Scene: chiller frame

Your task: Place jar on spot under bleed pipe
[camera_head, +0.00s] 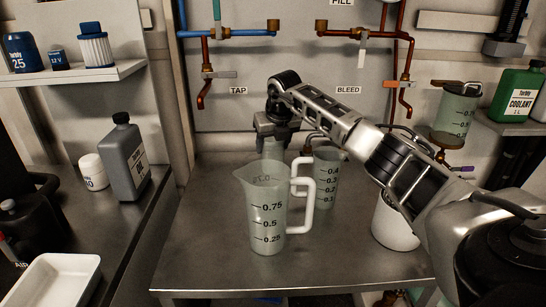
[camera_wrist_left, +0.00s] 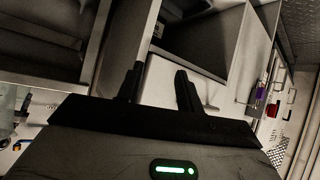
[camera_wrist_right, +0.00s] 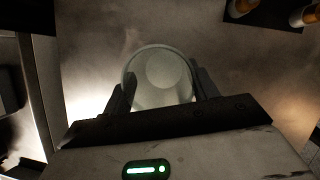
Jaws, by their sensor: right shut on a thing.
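My right gripper (camera_head: 272,135) reaches over the bench and points down, its fingers closed on a translucent jar (camera_head: 273,151). In the head view the jar is mostly hidden behind a large measuring jug. In the right wrist view the round jar (camera_wrist_right: 160,72) sits between the fingers (camera_wrist_right: 160,95). The copper bleed pipe (camera_head: 405,94) hangs on the back wall to the right of the BLEED label. The bench spot under it is hidden behind my right arm. My left gripper (camera_wrist_left: 160,88) is open and empty in the left wrist view.
A large measuring jug (camera_head: 266,222) stands at the bench front, with a smaller jug (camera_head: 327,178) behind it to the right. A white container (camera_head: 393,226) stands beneath my right arm. The tap pipe (camera_head: 203,92) hangs on the left. The bench's left front is clear.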

